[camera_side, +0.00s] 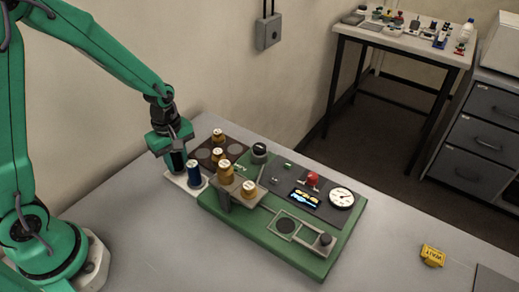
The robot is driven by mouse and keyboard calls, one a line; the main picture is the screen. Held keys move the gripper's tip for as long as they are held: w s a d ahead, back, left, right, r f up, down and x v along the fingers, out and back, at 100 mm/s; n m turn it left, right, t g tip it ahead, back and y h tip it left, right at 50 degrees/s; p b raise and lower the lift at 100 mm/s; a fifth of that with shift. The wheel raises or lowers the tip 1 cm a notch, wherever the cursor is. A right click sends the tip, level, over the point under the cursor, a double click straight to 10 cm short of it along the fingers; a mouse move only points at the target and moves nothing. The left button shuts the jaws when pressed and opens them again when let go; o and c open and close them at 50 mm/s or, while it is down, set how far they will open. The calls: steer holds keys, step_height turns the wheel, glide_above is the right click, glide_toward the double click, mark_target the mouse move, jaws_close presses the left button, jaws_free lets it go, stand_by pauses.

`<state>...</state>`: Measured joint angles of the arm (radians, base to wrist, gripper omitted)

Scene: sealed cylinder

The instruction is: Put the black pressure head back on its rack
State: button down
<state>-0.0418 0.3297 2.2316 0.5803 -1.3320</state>
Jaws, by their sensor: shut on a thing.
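My gripper (177,150) points down at the left of the work, shut on a dark upright piece, which looks like the black pressure head (178,163). It is over the left part of a small white rack (173,180). A dark blue cylinder (193,173) with a pale top stands on the same rack, just right of the held head. The jaws partly hide the head. I cannot tell whether its lower end touches the rack.
A brown rack (233,158) with brass pieces (217,135) and grey discs lies behind. A green base (290,262) carries a grey bridge with brass pieces (225,170), a red knob (312,179) and a gauge (341,197). A yellow sign (432,255) lies right. The front-left table is clear.

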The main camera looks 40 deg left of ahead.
steer(key=shift+f, duration=0.45)
steer(key=shift+f, duration=0.15)
steer(key=c, duration=1.1)
jaws_free()
step_height(320, 180, up, 11)
steer(key=shift+r, duration=0.65)
